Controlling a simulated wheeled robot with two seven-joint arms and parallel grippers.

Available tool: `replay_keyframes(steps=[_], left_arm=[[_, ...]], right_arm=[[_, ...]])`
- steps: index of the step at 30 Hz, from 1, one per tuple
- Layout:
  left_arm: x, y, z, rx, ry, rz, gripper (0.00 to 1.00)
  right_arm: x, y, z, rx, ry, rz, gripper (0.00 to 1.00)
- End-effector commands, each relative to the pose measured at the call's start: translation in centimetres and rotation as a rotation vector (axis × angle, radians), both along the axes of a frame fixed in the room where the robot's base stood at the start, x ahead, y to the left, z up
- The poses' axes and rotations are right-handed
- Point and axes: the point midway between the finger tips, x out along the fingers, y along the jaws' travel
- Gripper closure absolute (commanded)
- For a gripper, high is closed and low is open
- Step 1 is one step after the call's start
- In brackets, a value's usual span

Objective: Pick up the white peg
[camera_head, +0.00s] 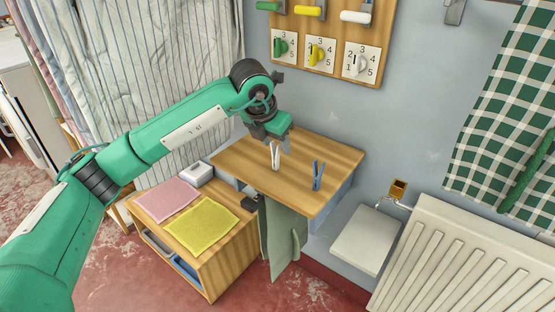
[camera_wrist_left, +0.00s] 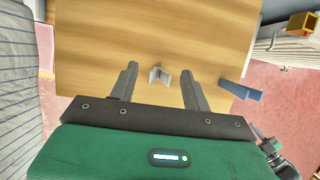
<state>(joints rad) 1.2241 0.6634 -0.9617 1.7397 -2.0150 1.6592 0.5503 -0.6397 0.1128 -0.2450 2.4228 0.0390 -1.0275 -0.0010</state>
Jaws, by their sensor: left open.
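The white peg (camera_head: 275,155) stands upright on the wooden tabletop (camera_head: 230,157), just below my left gripper (camera_head: 278,138). In the left wrist view the white peg (camera_wrist_left: 160,76) shows from above, between and a little beyond the two finger lines. My left gripper (camera_wrist_left: 160,85) is open and points down at the tabletop, with nothing seen between its fingers. In the head view the gripper partly overlaps the area by the peg, so the exact gap cannot be told. My right gripper is in neither view.
A blue peg (camera_head: 318,176) stands to the right on the same tabletop, and it also shows in the left wrist view (camera_wrist_left: 241,91). Pink (camera_head: 167,199) and yellow (camera_head: 202,226) cloths lie on a lower cabinet at left. A white radiator (camera_head: 440,260) stands at right.

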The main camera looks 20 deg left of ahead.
Motion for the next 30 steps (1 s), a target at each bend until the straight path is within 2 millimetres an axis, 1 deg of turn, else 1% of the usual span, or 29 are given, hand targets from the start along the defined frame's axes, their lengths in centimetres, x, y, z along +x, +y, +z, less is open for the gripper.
replay_keyframes(steps=[1,3,8,9,11,12,16,17,30], left_arm=[[0.19,-0.07,-0.71,0.000,0.003,0.001,0.52],[0.35,-0.12,-0.99,0.000,0.001,0.001,0.52],[0.37,-0.12,-0.96,0.000,0.000,0.000,0.52],[0.37,-0.12,-0.96,0.000,0.000,0.000,0.54],[0.37,-0.12,-0.96,0.000,0.000,0.000,0.66],[0.37,-0.12,-0.96,0.000,0.000,0.000,0.73],[0.36,-0.11,-0.96,0.000,0.000,0.000,0.99],[0.36,-0.11,-0.96,0.000,0.000,0.000,1.00],[0.36,-0.09,-0.86,0.000,0.001,0.000,1.00]], right_arm=[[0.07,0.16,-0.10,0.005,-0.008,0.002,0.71],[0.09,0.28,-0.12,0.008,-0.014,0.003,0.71],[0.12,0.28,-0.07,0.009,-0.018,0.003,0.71],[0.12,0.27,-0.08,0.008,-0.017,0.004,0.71],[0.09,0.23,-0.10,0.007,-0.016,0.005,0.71],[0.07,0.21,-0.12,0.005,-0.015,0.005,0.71],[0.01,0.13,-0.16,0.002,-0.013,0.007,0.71],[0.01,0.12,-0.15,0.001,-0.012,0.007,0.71],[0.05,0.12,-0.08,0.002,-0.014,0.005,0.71]])
